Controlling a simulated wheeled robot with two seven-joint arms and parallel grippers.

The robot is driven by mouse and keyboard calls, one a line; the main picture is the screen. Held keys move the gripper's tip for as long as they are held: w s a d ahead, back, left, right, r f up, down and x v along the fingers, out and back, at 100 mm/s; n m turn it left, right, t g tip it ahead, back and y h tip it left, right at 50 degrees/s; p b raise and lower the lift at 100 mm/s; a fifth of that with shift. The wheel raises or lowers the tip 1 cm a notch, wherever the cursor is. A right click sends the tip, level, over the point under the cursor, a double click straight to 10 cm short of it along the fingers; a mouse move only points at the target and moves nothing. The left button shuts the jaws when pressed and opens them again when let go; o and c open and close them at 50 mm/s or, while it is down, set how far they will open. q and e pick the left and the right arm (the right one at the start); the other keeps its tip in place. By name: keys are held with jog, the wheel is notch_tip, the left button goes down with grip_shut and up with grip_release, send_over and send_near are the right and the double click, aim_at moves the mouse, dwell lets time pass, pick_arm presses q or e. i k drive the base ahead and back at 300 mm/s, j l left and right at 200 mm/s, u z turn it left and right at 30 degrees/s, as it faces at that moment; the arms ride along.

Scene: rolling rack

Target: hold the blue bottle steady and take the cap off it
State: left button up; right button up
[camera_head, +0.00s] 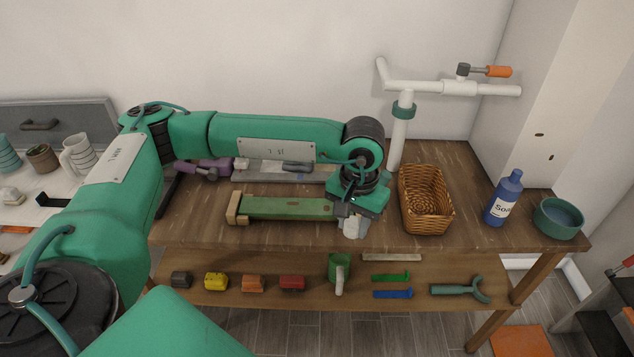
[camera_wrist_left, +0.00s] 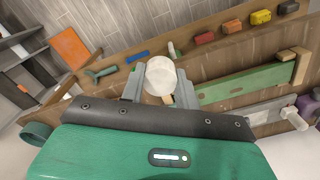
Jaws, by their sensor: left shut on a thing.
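The blue bottle (camera_head: 502,198) stands upright on the right part of the wooden table top, with its blue cap (camera_head: 515,174) on top. My left gripper (camera_head: 352,228) points down near the table's front edge, well left of the bottle, with the basket between them. In the left wrist view, the gripper (camera_wrist_left: 160,88) is shut on a round white thing (camera_wrist_left: 160,74). I cannot tell what this thing is. The bottle is not visible in the wrist view. My right gripper is not in view.
A wicker basket (camera_head: 426,199) stands right of my left gripper; a teal bowl (camera_head: 558,218) is beside the bottle. A green bar with wooden ends (camera_head: 285,208) lies to the left. A white pipe stand (camera_head: 398,140) rises behind. The lower shelf (camera_head: 220,268) holds several small items.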

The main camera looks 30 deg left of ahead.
aim_at(509, 189)
jog(key=i+u, duration=0.1)
jog(key=u, duration=0.25)
jog(key=i+u, duration=0.1)
jog(key=u, duration=0.3)
jog(key=i+u, duration=0.1)
jog(key=u, duration=0.25)
jog(key=i+l, duration=0.35)
jog(key=i, duration=0.15)
jog(key=i+l, duration=0.35)
jog(key=i, duration=0.15)
